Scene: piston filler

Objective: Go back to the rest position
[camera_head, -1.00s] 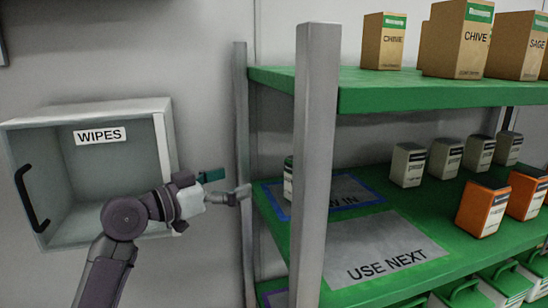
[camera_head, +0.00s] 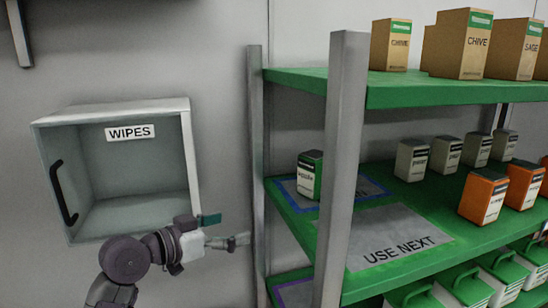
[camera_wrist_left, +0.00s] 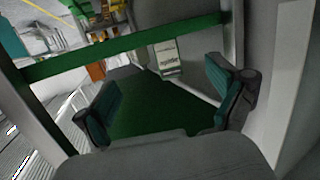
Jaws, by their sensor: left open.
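My left gripper (camera_head: 228,242) is in front of the grey wall, just left of the shelf rack's left post in the head view. In the left wrist view its two teal-padded fingers (camera_wrist_left: 165,105) are apart with nothing between them. A white and green box (camera_head: 310,174) stands upright on the middle green shelf, inside the blue-outlined area, apart from the gripper. The same box appears beyond the fingers in the left wrist view (camera_wrist_left: 167,58). My right gripper is not in view.
The rack's grey posts (camera_head: 342,170) stand close to my left arm. A WIPES cabinet (camera_head: 118,170) with a black handle is on the wall at left. Grey and orange boxes (camera_head: 487,196) fill the shelf's right side. The USE NEXT patch (camera_head: 385,236) is bare.

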